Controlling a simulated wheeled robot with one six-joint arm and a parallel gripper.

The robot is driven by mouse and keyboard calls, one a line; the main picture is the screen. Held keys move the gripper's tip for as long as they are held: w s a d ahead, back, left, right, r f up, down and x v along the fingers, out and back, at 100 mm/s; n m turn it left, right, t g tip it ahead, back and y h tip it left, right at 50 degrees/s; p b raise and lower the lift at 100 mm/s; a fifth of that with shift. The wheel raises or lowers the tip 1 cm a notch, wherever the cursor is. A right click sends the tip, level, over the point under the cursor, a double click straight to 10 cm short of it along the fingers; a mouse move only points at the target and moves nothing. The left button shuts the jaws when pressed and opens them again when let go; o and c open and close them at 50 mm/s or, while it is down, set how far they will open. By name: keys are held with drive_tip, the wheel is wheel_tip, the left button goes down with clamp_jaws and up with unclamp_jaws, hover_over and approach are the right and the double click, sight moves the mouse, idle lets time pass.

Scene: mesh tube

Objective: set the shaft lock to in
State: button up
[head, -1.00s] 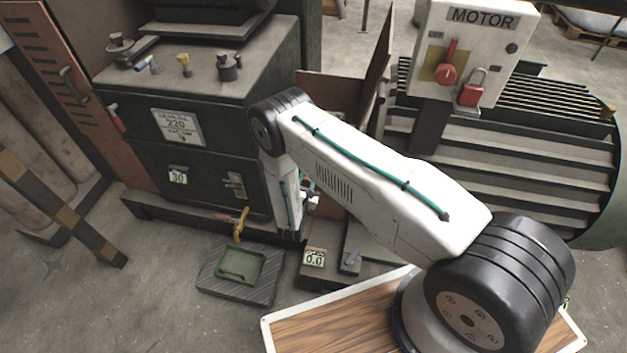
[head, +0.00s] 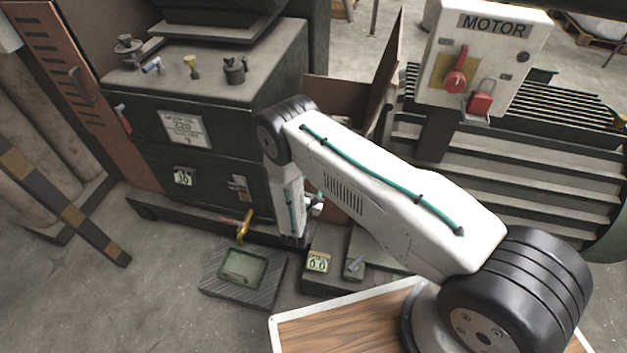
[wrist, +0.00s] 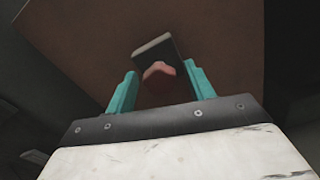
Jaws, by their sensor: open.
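In the wrist view my gripper (wrist: 160,70) is open, with one teal finger on each side of a dull red knob or handle (wrist: 158,77). A dark grey plate (wrist: 154,47) sits at the knob's far end. I cannot tell whether the fingers touch the knob. No readable label shows there, so I cannot confirm that this is the shaft lock or its setting. In the head view my gripper (head: 316,203) is small and partly hidden behind my arm, near the brown panel; the knob is hidden there.
A brown board (wrist: 85,40) fills the wrist view behind the knob. The motor box (head: 480,55) with a red lever and red padlock stands at the right. A dark green cabinet (head: 215,155) stands at the left. A low tray (head: 243,268) lies on the floor.

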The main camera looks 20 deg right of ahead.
drive_tip(key=v, duration=0.5)
drive_tip(key=shift+s+a, duration=0.1)
drive_tip(key=shift+s, duration=0.1)
